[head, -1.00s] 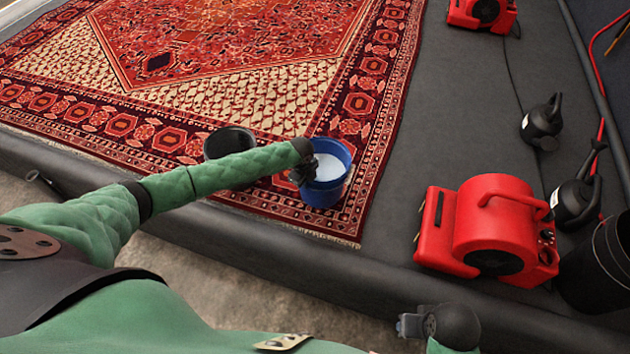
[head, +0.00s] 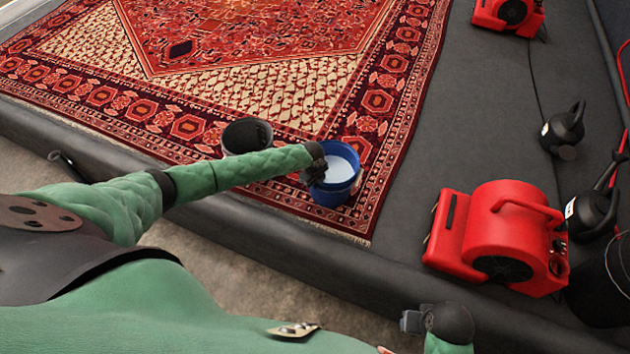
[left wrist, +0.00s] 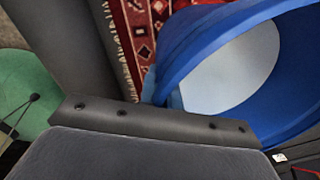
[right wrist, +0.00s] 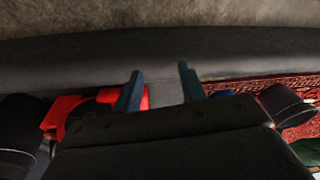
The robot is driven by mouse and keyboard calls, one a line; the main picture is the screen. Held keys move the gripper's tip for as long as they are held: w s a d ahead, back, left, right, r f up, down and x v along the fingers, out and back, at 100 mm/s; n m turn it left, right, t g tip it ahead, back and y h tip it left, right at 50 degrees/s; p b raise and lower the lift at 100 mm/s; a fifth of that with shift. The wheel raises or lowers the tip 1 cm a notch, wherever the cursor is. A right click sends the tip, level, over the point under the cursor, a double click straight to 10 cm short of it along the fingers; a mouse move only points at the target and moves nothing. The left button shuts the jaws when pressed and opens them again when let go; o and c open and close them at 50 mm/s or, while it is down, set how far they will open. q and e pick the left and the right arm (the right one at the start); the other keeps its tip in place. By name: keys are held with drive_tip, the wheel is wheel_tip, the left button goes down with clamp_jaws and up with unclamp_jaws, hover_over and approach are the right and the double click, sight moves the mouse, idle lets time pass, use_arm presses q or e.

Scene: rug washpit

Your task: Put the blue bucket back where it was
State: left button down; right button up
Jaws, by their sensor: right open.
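The blue bucket (head: 333,193) holds whitish liquid and appears upright over the rug's (head: 215,99) near right corner. I cannot tell whether its base touches the rug. My left gripper (head: 314,172) is at the bucket's left rim. In the left wrist view the bucket (left wrist: 283,60) fills the upper right, with its rim close to the gripper; the fingertips are hidden, so its grip is unclear. My right gripper (head: 412,322) is low, outside the pit's near edge. In the right wrist view it (right wrist: 160,90) is open, with nothing between its fingers.
A dark bucket (head: 238,147) stands on the rug behind my left forearm. A red blower (head: 495,235) sits right of the rug, another (head: 508,14) farther back. Black jugs (head: 563,130) and a black bucket (head: 598,292) are at the right. The grey padded rim (head: 250,215) borders the pit.

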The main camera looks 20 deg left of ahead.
use_arm(q)
drive_tip(key=c, duration=2)
unclamp_jaws()
drive_tip(key=o, duration=0.4)
drive_tip(key=shift+r, duration=0.4)
wheel_tip(320, 180, up, 11)
drive_tip(key=s+b, duration=0.1)
drive_tip(key=b, duration=0.1)
drive_tip(key=s+d+r+n+h, duration=0.1)
drive_tip(key=s+d+n+h, duration=0.35)
drive_tip(key=s+d, duration=1.55)
drive_tip(key=s+a+r+n+y, duration=0.1)
drive_tip(key=s+a+r+n, duration=0.1)
drive_tip(key=s+n, duration=0.3)
drive_tip(key=s+a+r+n+y, duration=0.1)
drive_tip(key=s+a+r+n, duration=0.2)
drive_tip(key=s, duration=0.6)
drive_tip(key=s+a+r+n+y, duration=0.1)
drive_tip(key=s+a+r+n, duration=0.1)
drive_tip(key=s+n, duration=0.4)
drive_tip(key=shift+s+a+r+n+t, duration=0.3)
drive_tip(key=shift+s+a+r+n, duration=0.1)
drive_tip(key=shift+a+n, duration=0.25)
use_arm(e)
drive_tip(key=r, duration=0.1)
drive_tip(key=s+r, duration=0.1)
drive_tip(key=a+r, duration=0.1)
drive_tip(key=shift+s+a+r+y, duration=0.1)
drive_tip(key=shift+s+r+y, duration=0.1)
drive_tip(key=shift+y, duration=0.1)
